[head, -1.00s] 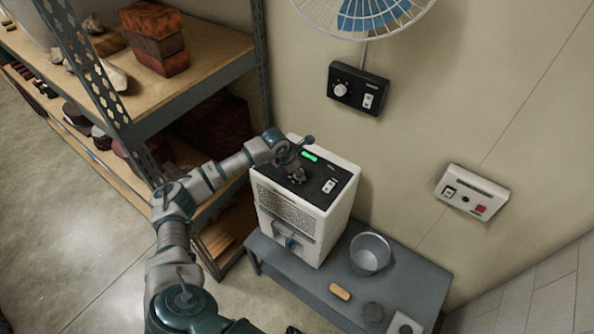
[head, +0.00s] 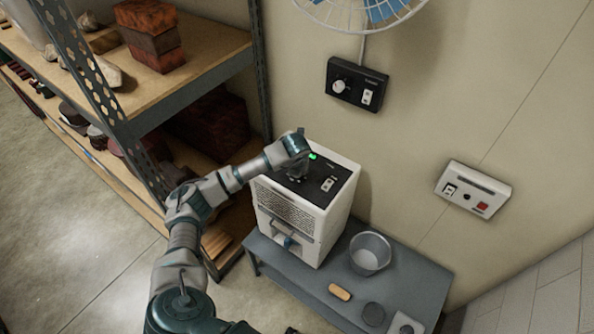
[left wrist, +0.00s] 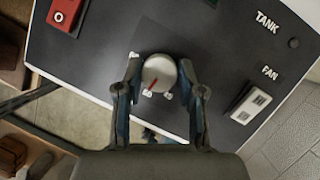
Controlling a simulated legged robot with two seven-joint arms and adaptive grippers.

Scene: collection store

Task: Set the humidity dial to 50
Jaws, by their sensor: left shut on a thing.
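The white dehumidifier (head: 330,215) stands on a low grey bench, with a black control panel (head: 322,190) on top. In the left wrist view the humidity dial (left wrist: 158,72) is a pale round knob with a red pointer line. The pointer slants toward the lower left of that picture, near small white marks too small to read. My left gripper (left wrist: 160,85) has one finger on each side of the knob and is shut on it. In the head view my left gripper (head: 298,174) is over the panel and hides the dial. My right gripper is not in view.
A metal bucket (head: 369,254) and a tan block (head: 340,292) are on the bench (head: 405,290). A shelf rack (head: 190,105) is on the left. Wall controls (head: 355,84) hang behind.

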